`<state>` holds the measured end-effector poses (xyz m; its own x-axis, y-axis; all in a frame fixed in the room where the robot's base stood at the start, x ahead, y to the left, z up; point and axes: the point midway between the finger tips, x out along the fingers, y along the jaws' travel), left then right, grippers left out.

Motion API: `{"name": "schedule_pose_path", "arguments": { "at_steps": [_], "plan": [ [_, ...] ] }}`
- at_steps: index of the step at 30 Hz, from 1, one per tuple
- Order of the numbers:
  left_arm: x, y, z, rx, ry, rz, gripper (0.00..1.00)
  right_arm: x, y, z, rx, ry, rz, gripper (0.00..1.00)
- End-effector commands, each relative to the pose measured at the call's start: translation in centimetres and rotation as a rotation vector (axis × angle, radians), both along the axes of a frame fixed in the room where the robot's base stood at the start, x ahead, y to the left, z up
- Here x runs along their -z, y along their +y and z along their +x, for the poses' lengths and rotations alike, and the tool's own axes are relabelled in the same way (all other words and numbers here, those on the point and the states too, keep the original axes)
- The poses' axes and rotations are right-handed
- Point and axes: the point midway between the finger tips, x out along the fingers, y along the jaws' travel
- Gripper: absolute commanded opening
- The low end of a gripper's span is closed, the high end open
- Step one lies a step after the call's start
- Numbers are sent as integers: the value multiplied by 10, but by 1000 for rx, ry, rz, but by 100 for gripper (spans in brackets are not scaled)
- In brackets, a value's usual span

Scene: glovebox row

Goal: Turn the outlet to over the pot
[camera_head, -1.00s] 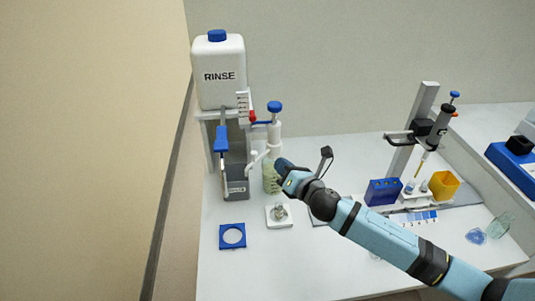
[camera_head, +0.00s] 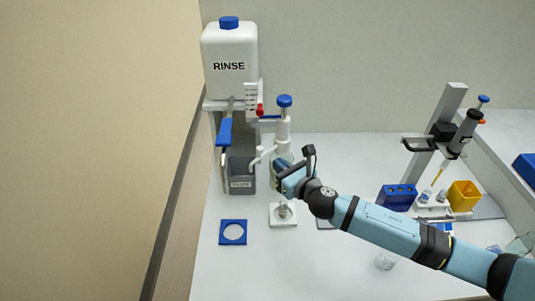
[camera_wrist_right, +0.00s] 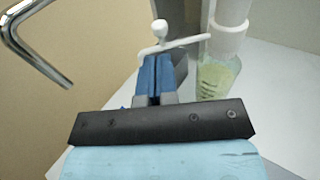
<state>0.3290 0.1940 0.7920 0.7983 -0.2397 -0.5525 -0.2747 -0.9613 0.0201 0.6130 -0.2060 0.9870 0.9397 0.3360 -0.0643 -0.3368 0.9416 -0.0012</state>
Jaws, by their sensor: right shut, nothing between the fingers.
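The outlet is a thin white spout (camera_head: 262,157) on the white dispenser head (camera_head: 283,130) with a blue knob, above a bottle of yellow-green liquid. It points left, toward the grey bin. In the right wrist view the outlet (camera_wrist_right: 183,43) crosses just beyond my fingertips; whether they touch it I cannot tell. The small pot (camera_head: 284,211) sits on a white square plate (camera_head: 276,223) in front of the bottle, with the outlet not above it. My right gripper (camera_head: 279,171) is shut and empty in front of the bottle; its fingers show in the wrist view (camera_wrist_right: 157,75). My left gripper is not in view.
A RINSE tank (camera_head: 229,65) stands on a frame above the grey bin (camera_head: 240,182). A blue square holder (camera_head: 233,232) lies at front left. A pipette stand (camera_head: 446,115), a blue rack (camera_head: 397,197) and a yellow box (camera_head: 464,195) stand right. The front bench is largely clear.

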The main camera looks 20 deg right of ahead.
Motion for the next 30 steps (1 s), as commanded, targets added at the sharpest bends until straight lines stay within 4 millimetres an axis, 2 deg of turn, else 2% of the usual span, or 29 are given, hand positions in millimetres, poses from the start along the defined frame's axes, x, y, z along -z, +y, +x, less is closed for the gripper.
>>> {"name": "schedule_pose_path", "arguments": {
  "at_steps": [3,10,30],
  "plan": [
    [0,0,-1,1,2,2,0,0,9,23,0,0,3,0],
    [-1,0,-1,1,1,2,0,3,18,50,0,2,2,0],
    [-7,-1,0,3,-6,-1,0,4,23,57,28,2,4,0]
  ]
}}
